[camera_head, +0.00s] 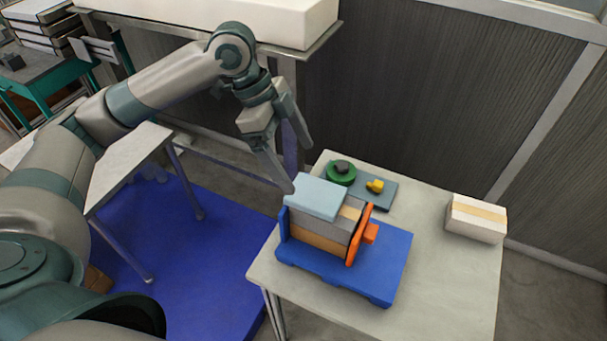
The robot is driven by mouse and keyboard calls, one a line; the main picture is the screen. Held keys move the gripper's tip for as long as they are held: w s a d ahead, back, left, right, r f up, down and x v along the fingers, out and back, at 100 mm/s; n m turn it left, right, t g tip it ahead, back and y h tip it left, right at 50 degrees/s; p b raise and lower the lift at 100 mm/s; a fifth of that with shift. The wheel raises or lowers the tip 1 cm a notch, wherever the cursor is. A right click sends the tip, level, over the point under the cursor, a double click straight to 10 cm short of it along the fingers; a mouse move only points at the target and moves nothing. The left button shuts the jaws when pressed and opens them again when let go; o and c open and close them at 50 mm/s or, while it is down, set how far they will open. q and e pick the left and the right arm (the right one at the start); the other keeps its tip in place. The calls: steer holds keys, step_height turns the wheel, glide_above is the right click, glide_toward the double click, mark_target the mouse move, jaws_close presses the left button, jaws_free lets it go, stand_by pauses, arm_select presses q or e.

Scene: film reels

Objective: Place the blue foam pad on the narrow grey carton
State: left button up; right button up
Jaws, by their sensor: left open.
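The light blue foam pad (316,197) lies flat on top of a row of upright cartons on the small table. A grey carton (337,229) shows under and in front of the pad. The pad hides much of the carton tops, so I cannot tell exactly which ones it rests on. My left gripper (299,167) is open and empty, just behind and above the pad. One fingertip is close to the pad's back left corner; I cannot tell whether it touches. My right gripper is not in view.
The cartons stand in a blue holder (384,277) with an orange clamp plate (360,235). Behind are a green reel (341,173) and a yellow piece (375,186) on a grey-blue plate. A white taped box (476,218) stands at right. The table's (440,290) front right is clear.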

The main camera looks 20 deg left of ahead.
arm_select(q)
steer(key=shift+v, duration=1.35)
steer(key=shift+f, duration=0.1)
